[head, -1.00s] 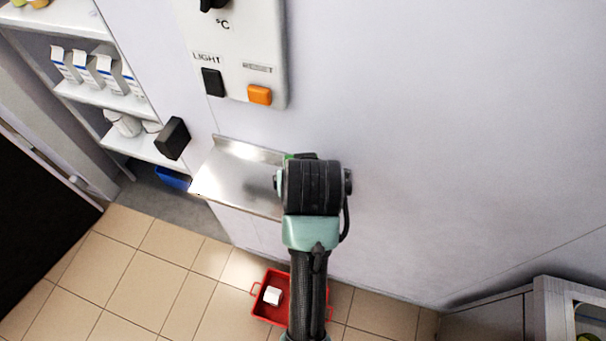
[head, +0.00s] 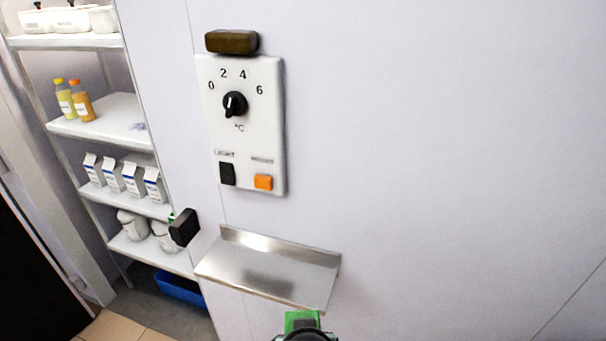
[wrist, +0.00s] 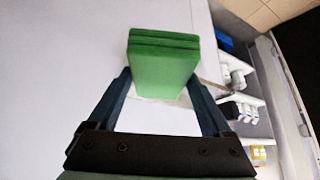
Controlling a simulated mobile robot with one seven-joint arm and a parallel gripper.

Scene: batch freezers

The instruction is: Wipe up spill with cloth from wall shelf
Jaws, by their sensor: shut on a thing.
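A folded green cloth (wrist: 163,62) in several flat layers is between the two dark fingers of my gripper (wrist: 160,84) in the wrist view. My gripper is shut on it. In the head view a green piece of the cloth (head: 301,317) shows at the bottom edge, just below the metal wall shelf (head: 270,268). The visible top of that shelf is bare. A small pale bluish-purple patch (head: 139,127) lies on a white board of the rack at left; I cannot tell if it is the spill.
A control panel (head: 240,125) with a dial and switches is above the wall shelf. A black handle (head: 184,228) juts out left of it. The rack holds bottles (head: 82,101), cartons (head: 132,178) and white jars (head: 132,225); a blue bin (head: 180,288) stands below.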

